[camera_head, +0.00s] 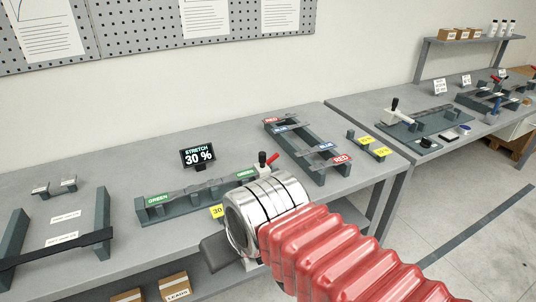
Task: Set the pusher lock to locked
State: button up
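The stretching fixture, a long dark grey rail (205,200) with green-labelled ends, stands on the left table. At its right end are an upright black knob (262,157) and a slanted red-tipped lever (272,158) on a pale block. Either could belong to the pusher lock; I cannot tell which, or whether it is locked. The silver wrist of my arm (265,208) is in front of this end and covers the lower part of the mechanism.
A "STRETCH 30 %" display (198,157) stands behind the rail. A rack with red and blue labels (312,160) is to the right, a dark grey stand (103,215) to the left. The right table holds another lever fixture (405,118). Cardboard boxes (174,287) are below.

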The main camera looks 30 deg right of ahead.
aim_at(274, 156)
jog(key=i, duration=0.9)
jog(key=z, duration=0.05)
